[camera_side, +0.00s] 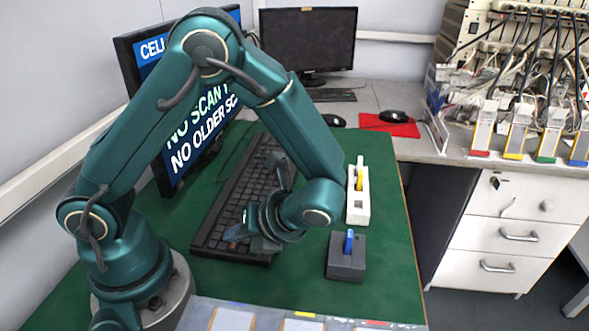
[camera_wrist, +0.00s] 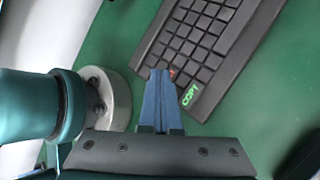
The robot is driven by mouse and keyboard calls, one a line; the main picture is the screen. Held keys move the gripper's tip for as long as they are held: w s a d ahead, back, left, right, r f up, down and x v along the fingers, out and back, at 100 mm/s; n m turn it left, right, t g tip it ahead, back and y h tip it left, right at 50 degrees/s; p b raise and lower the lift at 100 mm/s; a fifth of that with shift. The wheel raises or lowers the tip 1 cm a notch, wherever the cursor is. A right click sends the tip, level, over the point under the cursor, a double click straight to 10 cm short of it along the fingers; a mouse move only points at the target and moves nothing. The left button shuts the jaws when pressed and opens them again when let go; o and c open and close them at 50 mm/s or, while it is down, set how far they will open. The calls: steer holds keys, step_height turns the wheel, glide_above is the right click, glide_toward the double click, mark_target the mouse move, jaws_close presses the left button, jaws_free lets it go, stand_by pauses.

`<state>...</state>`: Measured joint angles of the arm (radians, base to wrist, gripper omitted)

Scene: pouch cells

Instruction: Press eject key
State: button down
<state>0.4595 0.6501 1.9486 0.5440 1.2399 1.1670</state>
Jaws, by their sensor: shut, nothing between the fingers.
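A black keyboard (camera_side: 222,205) lies on the green mat and fills the upper right of the wrist view (camera_wrist: 203,50). No key can be read as "eject". In the side view my gripper (camera_side: 236,233) is low over the near end of the keyboard. Whether the tips touch a key cannot be told.
A monitor (camera_side: 200,120) behind my arm shows "NO SCAN" and "NO OLDER SC…", partly hidden. A dark block with a blue piece (camera_side: 345,262) and a white holder with a yellow piece (camera_side: 357,205) stand right of the keyboard. Trays (camera_side: 262,318) lie at the front edge.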

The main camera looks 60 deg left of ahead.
steer(key=shift+r, duration=0.85)
steer(key=shift+r, duration=2.5)
